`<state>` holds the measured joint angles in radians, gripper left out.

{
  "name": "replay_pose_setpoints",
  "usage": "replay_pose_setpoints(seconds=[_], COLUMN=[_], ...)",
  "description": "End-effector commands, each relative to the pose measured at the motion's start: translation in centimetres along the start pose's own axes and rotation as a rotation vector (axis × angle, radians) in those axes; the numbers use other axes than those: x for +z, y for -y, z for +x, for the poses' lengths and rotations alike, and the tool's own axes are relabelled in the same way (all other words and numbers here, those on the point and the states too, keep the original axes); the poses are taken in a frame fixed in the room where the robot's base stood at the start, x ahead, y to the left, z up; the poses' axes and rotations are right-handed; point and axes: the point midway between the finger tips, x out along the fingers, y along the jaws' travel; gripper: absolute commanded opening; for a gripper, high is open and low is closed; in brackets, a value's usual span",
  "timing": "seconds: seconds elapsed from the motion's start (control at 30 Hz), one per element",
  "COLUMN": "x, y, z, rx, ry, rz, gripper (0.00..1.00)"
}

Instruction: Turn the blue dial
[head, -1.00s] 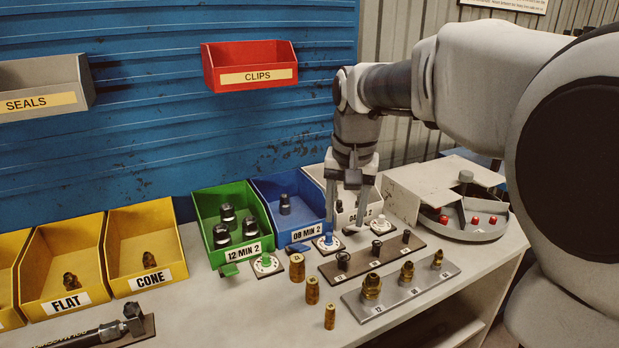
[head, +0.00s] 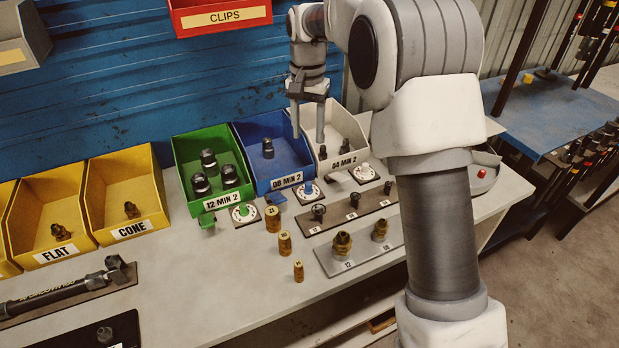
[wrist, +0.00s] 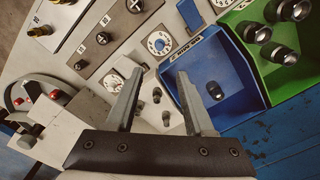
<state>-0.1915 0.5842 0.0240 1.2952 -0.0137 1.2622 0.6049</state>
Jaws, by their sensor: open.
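The blue dial (head: 308,190) has a blue knob on a white marked face. It sits on the bench in front of the blue bin labelled 08 MIN 2. In the wrist view the dial (wrist: 159,43) is just beyond my fingertips, with its face in full view. My gripper (head: 308,139) is open and empty, pointing down over the blue and white bins, behind and above the dial. Its two fingers are spread apart in the wrist view (wrist: 160,75). Nothing touches the dial. I cannot read its setting.
A green dial (head: 243,213) stands to the left, a white dial (head: 364,173) to the right. The blue bin (head: 289,181), green bin (head: 226,200) and white bin (head: 341,163) stand behind. Brass fittings (head: 284,243) and a dark rack (head: 350,216) are in front.

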Motion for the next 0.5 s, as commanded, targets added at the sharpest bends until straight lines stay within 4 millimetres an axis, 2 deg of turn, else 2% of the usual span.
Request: replay_pose_setpoints(seconds=[0.03, 0.5], x=[0.1, 0.1], y=[-0.1, -0.1], z=[1.2, 11.3], rx=[0.002, 0.003], ry=[0.003, 0.003], rz=[0.0, 0.0], gripper=[0.53, 0.53])
